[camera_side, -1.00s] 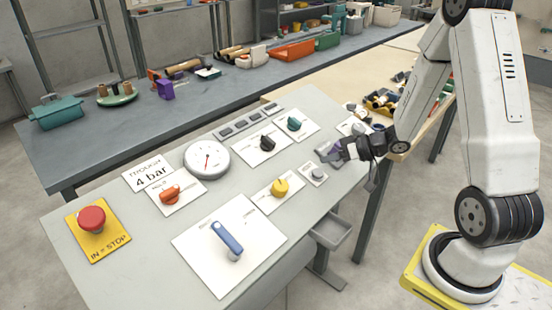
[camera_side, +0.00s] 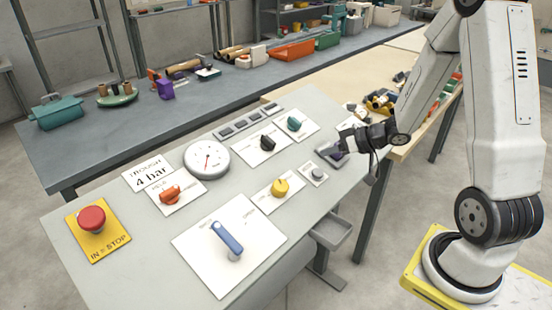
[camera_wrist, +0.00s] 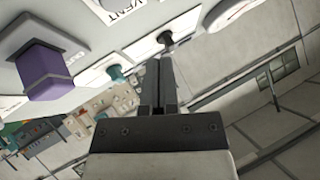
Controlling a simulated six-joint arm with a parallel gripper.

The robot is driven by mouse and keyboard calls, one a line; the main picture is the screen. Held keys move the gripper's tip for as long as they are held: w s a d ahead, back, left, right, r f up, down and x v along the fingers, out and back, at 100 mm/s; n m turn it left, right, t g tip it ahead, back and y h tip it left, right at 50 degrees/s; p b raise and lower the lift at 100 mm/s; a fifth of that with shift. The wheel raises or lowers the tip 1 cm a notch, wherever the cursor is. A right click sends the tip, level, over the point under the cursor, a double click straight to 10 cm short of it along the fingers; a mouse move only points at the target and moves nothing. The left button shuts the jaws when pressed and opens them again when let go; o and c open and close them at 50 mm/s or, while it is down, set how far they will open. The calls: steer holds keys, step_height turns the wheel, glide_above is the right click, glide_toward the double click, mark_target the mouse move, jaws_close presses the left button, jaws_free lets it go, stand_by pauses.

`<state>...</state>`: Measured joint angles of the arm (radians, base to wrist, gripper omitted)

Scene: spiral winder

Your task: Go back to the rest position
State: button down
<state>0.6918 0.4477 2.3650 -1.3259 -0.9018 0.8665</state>
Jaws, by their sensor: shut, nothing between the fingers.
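My gripper (camera_side: 345,142) is over the right end of the grey control panel (camera_side: 130,262) in the side view, beside a small dark tray (camera_side: 328,155). In the wrist view its two fingers (camera_wrist: 159,85) are together with nothing held between them. Near the fingertips in that view is a dark knob (camera_wrist: 166,39), and a teal knob (camera_wrist: 116,73) lies to the left. A purple block-shaped part (camera_wrist: 42,72) shows large at the left of the wrist view. I cannot tell whether the gripper touches the panel.
The panel carries a blue lever (camera_side: 227,240), a yellow knob (camera_side: 280,187), an orange knob (camera_side: 170,194), a gauge (camera_side: 206,160) and a red stop button (camera_side: 92,219). A wooden table (camera_side: 375,70) with a yellow bin (camera_side: 378,104) stands behind my arm.

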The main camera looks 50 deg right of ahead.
steer(key=shift+w+a+r+h, duration=0.15)
steer(key=shift+w+a+h, duration=0.1)
steer(key=shift+w+h, duration=0.5)
steer(key=shift+a+g+h, duration=0.15)
steer(key=shift+g+h, duration=0.15)
steer(key=shift+h, duration=0.35)
steer(key=s+a+g+h, duration=0.2)
steer(key=s+a+g, duration=0.5)
steer(key=s+a, duration=0.3)
steer(key=shift+s+a+r+n, duration=0.25)
steer(key=shift+a+n, duration=0.15)
steer(key=shift+a, duration=0.8)
steer(key=shift+w, duration=0.1)
